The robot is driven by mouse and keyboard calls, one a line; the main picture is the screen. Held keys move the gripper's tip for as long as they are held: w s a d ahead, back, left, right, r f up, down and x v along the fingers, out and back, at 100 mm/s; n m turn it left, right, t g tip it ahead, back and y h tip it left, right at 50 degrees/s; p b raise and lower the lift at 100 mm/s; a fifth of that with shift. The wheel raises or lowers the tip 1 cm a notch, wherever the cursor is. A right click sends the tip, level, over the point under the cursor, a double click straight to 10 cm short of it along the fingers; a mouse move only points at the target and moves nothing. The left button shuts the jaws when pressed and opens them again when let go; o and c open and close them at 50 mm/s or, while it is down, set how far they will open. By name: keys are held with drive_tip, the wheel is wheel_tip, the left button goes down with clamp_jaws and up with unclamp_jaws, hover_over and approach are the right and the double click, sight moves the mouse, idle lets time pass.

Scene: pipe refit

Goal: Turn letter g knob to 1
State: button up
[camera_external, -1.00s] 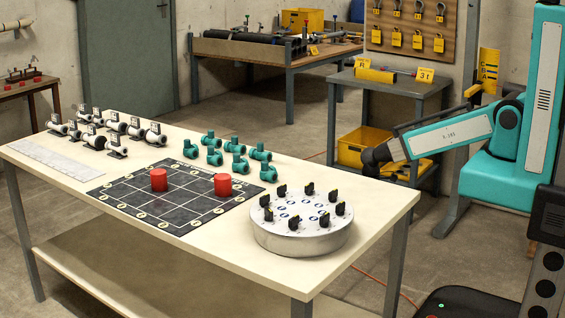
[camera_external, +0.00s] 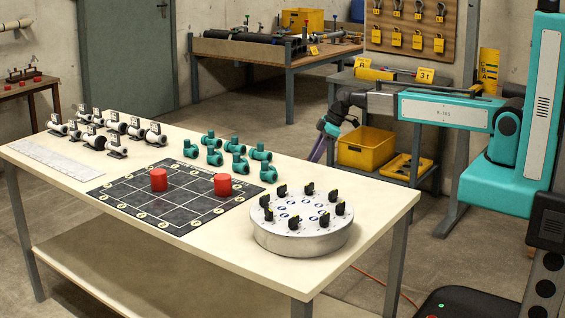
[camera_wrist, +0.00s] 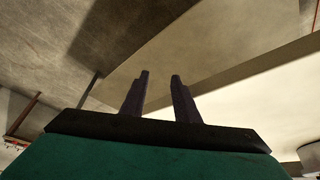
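A round silver drum (camera_external: 300,240) stands on the right part of the long pale table in the external view. Several black knobs sit in a ring on its white top, among them a front knob (camera_external: 293,222). The letters are too small to read, so I cannot tell which knob is g. My gripper (camera_external: 318,155) hangs beyond the table's far edge, behind and above the drum, apart from it. In the wrist view my gripper (camera_wrist: 158,78) has two dark fingers apart with nothing between them. The drum's edge (camera_wrist: 310,157) seems to show at the lower right there.
Teal pipe fittings (camera_external: 236,150), a dark grid mat (camera_external: 175,200) with two red cylinders (camera_external: 159,180), and white fittings (camera_external: 120,128) stand left of the drum. A shelf with a yellow bin (camera_external: 366,148) is behind my gripper.

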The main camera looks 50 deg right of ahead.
drive_tip(key=w+a+r+n+t, duration=0.2)
drive_tip(key=w+r, duration=0.4)
drive_tip(key=r, duration=0.5)
wheel_tip(320, 180, up, 14)
drive_tip(key=f+n+g+y+p, duration=0.1)
drive_tip(key=n+g+p, duration=0.1)
drive_tip(key=n+g, duration=0.5)
hover_over(282, 185)
drive_tip(key=d, duration=0.6)
drive_tip(key=shift+s+a+r+n+t, duration=0.1)
drive_tip(key=shift+r+n+t, duration=0.15)
drive_tip(key=shift+n+t, duration=0.15)
drive_tip(key=shift+f, duration=0.1)
drive_tip(key=shift+a+p+x, duration=0.15)
drive_tip(key=shift+p+x, duration=0.45)
drive_tip(key=shift+x, duration=2.8)
drive_tip(key=shift+a+p+x, duration=0.15)
drive_tip(key=shift+p+x, duration=0.45)
drive_tip(key=shift+x, duration=2.85)
